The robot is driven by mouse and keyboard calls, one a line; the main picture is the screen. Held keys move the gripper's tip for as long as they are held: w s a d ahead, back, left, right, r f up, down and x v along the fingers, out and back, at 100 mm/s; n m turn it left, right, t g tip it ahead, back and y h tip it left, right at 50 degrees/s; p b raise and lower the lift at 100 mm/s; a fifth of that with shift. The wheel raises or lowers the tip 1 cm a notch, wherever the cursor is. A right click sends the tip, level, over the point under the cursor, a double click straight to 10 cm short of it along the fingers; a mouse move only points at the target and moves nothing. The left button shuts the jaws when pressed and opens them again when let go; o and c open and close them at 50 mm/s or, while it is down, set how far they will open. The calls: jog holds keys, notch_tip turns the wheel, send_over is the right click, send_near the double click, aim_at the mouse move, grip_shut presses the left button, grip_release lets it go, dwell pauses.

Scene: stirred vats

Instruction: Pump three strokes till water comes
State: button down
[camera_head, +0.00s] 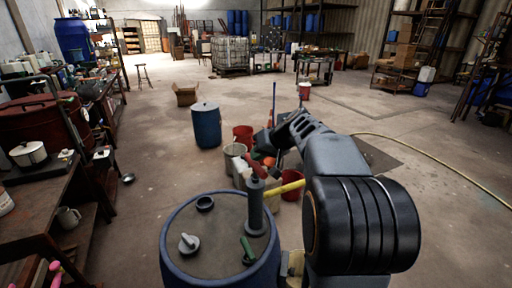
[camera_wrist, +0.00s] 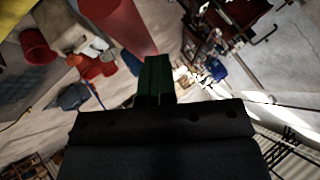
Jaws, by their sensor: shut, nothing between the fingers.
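A blue drum (camera_head: 174,258) with a grey-brown top stands at the bottom of the head view. In the wrist view my gripper (camera_wrist: 157,62) is shut and empty. A large red shape (camera_wrist: 118,22), probably the handle, is close beside the fingertips, up and left; I cannot tell whether they touch. In the head view my arm hides part of the area behind the pump.
The drum top carries a pale knobbed cap (camera_head: 188,243), a dark ring (camera_head: 205,203) and a green-handled item (camera_head: 247,249). Behind stand red buckets (camera_head: 243,134) and a blue barrel (camera_head: 207,127). A cluttered bench (camera_head: 45,205) lines the left. Floor is free at right, crossed by a hose (camera_head: 440,155).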

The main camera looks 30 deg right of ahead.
jog(key=shift+f+b, duration=0.9)
jog(key=shift+f, duration=0.2)
dwell(0.4)
jog(key=shift+r, duration=0.2)
jog(key=shift+r+p, duration=2.4)
jog(key=shift+r, duration=1.2)
jog(key=shift+r+p, duration=2)
jog(key=shift+r, duration=0.9)
